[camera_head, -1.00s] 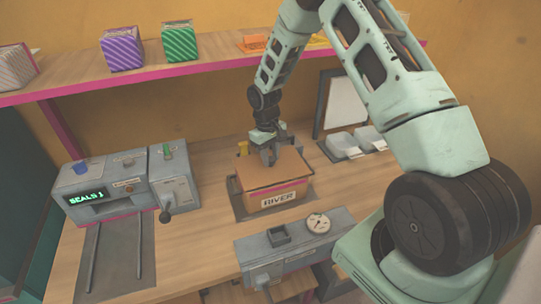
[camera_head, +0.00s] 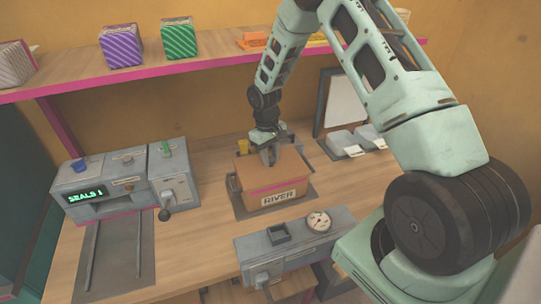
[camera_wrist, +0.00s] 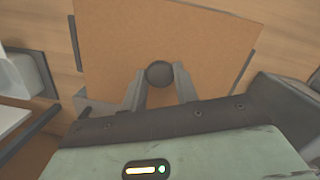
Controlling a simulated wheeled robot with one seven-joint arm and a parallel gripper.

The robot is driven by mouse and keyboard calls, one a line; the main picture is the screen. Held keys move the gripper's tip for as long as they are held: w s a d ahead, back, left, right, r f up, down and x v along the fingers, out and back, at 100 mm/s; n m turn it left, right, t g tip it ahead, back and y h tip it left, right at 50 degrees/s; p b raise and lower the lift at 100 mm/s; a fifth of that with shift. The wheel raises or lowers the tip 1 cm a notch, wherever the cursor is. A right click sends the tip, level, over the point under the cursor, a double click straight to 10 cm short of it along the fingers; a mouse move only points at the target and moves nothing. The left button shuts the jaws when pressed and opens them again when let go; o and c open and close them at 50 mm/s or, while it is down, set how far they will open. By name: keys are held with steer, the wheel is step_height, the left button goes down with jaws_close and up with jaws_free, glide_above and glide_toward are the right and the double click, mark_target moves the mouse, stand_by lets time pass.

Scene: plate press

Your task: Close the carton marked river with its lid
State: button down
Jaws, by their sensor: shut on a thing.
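The carton marked RIVER (camera_head: 278,198) is an orange-brown box with a pale label on its front. It stands upright on a dark mat on the bench. Its flat brown lid (camera_head: 290,166) lies over its top, and no clear gap shows between them. The lid also fills the upper middle of the wrist view (camera_wrist: 190,35). My gripper (camera_head: 268,158) is above the lid. In the wrist view its fingers (camera_wrist: 160,85) are shut on the lid's round dark knob (camera_wrist: 159,73). The carton's inside is hidden.
A grey sealing machine (camera_head: 125,180) reading SEALS 1 stands at the left. A grey unit with a dial (camera_head: 295,238) stands in front of the carton. White trays (camera_head: 345,143) are behind right. A shelf (camera_head: 200,62) with boxes runs along the back.

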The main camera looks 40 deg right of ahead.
steer(key=c, duration=0.5)
jaws_free()
steer(key=shift+r, duration=0.15)
steer(key=shift+r+p, duration=2.2)
steer(key=shift+r, duration=1.2)
jaws_close()
